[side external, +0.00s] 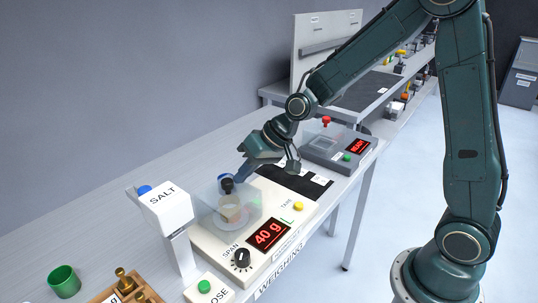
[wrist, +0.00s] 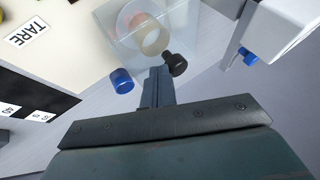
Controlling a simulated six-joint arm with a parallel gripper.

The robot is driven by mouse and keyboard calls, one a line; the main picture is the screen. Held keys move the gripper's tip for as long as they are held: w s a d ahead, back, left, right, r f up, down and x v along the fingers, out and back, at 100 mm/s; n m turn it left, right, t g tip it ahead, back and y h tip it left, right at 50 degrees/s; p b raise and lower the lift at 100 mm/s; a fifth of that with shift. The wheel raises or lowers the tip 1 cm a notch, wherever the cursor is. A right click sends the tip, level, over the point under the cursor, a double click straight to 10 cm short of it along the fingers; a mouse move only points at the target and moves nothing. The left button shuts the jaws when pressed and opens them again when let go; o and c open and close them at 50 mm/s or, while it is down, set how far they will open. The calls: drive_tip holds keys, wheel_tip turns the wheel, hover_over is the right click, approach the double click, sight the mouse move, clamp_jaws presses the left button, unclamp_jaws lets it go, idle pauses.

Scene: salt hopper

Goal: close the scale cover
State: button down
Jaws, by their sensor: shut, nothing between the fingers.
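The scale cover (side external: 252,215) is a clear box on the cream weighing scale (side external: 215,248); it also shows at the top of the wrist view (wrist: 112,32). A beige cup (side external: 230,207) shows through its clear walls. I cannot tell how far the cover is open. A black knob (wrist: 175,64) sits at the cover's edge. My gripper (side external: 239,180) is shut and empty, pointing down close to the knob. In the wrist view, my gripper's fingertips (wrist: 158,70) are just beside the knob; contact is unclear.
The white SALT hopper (side external: 166,208) stands left of the scale. A small blue cylinder (wrist: 122,80) is near the fingers. A green cup (side external: 64,281) and a wooden block with brass weights (side external: 125,287) are front left. A grey READY unit (side external: 335,148) stands behind right.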

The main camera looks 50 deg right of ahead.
drive_tip(key=s+d+r, duration=0.5)
drive_tip(key=d+r, duration=0.2)
drive_tip(key=r, duration=0.1)
drive_tip(key=shift+s+d, duration=0.25)
idle(0.4)
drive_tip(key=s+r+h, duration=0.2)
drive_tip(key=s, duration=0.8)
drive_tip(key=s+r+n+h, duration=0.1)
drive_tip(key=s+r+h, duration=0.1)
drive_tip(key=s, duration=0.8)
drive_tip(key=shift+s+a+r+h, duration=0.2)
drive_tip(key=shift+s+a+h, duration=0.1)
drive_tip(key=shift+a, duration=0.15)
